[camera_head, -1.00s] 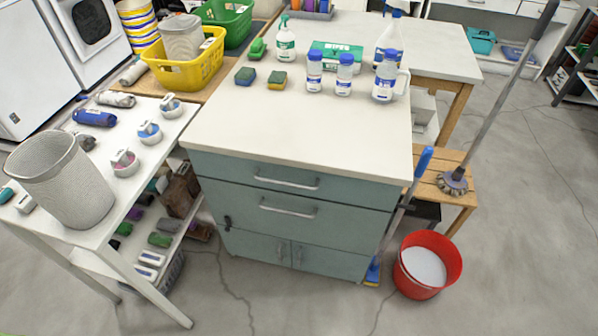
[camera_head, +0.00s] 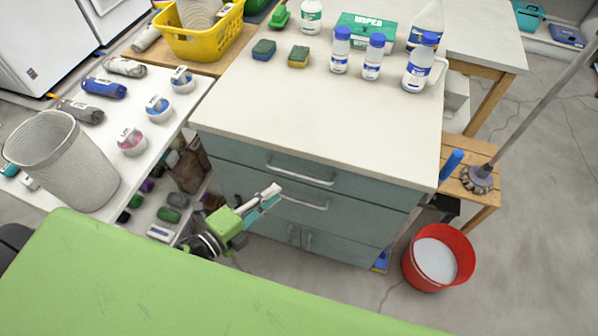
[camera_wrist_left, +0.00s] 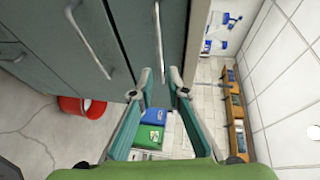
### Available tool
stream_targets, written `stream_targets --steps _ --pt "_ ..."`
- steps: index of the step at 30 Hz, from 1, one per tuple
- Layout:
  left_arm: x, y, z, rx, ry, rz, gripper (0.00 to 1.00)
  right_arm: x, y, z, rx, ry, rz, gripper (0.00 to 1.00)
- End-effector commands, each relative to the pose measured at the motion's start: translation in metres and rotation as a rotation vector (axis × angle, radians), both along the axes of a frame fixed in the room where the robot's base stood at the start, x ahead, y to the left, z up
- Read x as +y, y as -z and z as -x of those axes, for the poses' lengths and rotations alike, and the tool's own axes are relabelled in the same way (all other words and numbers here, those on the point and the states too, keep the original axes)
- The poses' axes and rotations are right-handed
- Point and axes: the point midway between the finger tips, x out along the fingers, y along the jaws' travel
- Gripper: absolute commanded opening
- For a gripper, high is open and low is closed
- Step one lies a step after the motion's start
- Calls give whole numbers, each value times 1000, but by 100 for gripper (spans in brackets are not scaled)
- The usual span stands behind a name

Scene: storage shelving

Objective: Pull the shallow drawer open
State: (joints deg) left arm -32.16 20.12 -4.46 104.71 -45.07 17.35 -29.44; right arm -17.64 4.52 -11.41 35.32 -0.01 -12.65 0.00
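The shallow drawer (camera_head: 330,178) is the top drawer of a blue-green cabinet with a pale worktop (camera_head: 330,115). It is shut, and its front carries a silver bar handle (camera_head: 300,172). A deeper drawer with its own handle (camera_head: 303,202) lies below. My left gripper (camera_head: 270,197) is in front of the drawer fronts, near the left ends of the handles. In the left wrist view the gripper (camera_wrist_left: 160,78) has its two fingers apart with nothing between them. There, the shallow drawer's handle (camera_wrist_left: 158,40) shows just beyond the fingertips, without visible grip. My right gripper is not in view.
Bottles (camera_head: 372,58) and sponges (camera_head: 298,57) stand on the worktop. A white shelf unit (camera_head: 185,100) with a mesh bin (camera_head: 62,160) is at left. A red bucket (camera_head: 462,258) and a wooden stool (camera_head: 483,205) are at right.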

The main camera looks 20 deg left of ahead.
Motion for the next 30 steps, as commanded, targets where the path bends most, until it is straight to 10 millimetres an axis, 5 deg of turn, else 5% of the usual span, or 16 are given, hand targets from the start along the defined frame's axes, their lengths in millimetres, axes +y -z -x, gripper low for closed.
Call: stream_targets --steps 15,28,30 --pt "-38 16 -83 1 -2 2 15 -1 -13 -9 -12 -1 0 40" --pt "-42 19 -92 3 -3 3 15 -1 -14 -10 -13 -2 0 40" --pt "-42 19 -92 3 -2 3 2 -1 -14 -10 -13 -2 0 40"
